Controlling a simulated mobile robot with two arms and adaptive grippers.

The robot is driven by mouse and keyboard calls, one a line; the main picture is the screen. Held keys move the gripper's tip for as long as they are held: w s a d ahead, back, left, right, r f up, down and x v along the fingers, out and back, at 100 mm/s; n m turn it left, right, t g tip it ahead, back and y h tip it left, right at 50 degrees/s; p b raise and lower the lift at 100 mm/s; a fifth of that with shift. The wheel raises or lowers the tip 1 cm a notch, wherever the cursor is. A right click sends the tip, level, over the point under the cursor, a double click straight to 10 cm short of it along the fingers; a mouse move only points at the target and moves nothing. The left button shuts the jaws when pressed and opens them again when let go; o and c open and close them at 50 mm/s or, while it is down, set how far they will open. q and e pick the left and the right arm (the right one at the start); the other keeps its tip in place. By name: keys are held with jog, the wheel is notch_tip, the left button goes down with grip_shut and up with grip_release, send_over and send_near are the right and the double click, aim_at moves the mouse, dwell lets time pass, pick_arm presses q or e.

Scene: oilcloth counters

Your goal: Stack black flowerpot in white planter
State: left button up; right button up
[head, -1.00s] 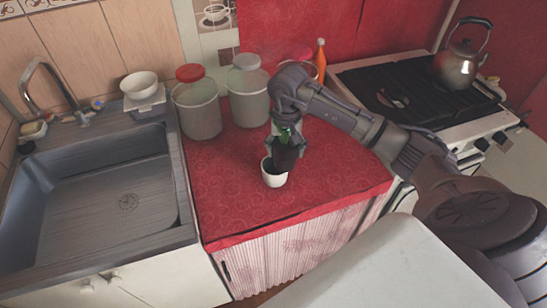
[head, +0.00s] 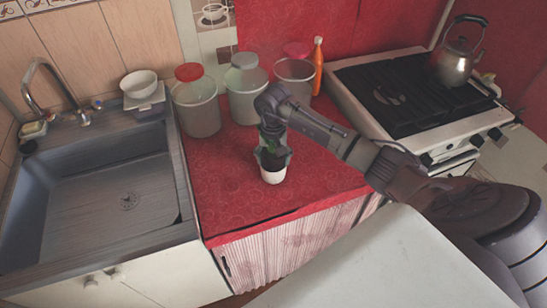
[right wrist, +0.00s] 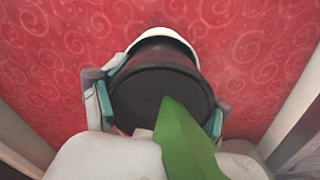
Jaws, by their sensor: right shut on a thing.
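The white planter (head: 273,177) stands upright on the red counter. The black flowerpot (head: 271,162) is upright, with its lower part inside the planter and its upper part between my fingers. My right gripper (head: 273,157) is shut on the flowerpot from above. In the right wrist view the dark pot (right wrist: 158,92) sits between the two fingers, and the planter's white rim (right wrist: 164,33) shows behind it. A green leaf-like shape (right wrist: 180,140) rises in front of the pot. How deep the pot sits is partly hidden. My left gripper is out of view.
Several lidded jars (head: 197,108) stand at the back of the red counter (head: 225,190), beside an orange bottle (head: 317,68). A sink (head: 100,190) is on the left and a stove (head: 410,95) with a kettle (head: 456,62) on the right. The counter around the planter is clear.

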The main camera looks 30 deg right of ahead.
jog(key=shift+s+a+f+b, duration=0.1)
jog(key=shift+s+f+b, duration=0.2)
jog(key=shift+f+b, duration=0.25)
jog(key=shift+s, duration=0.1)
jog(key=o, duration=1.5)
jog(key=shift+f, duration=0.15)
jog(key=shift+o, duration=1.2)
jog(key=shift+f, duration=0.1)
jog(key=shift+o, duration=0.2)
jog(key=shift+w, duration=0.25)
jog(key=shift+r+p, duration=0.85)
jog(key=shift+p, duration=0.1)
jog(key=r+b, duration=0.1)
jog(key=r, duration=0.4)
jog(key=r+b, duration=0.2)
jog(key=r, duration=0.4)
jog(key=shift+w, duration=0.2)
jog(key=shift+s+r, duration=0.1)
jog(key=shift+r, duration=0.45)
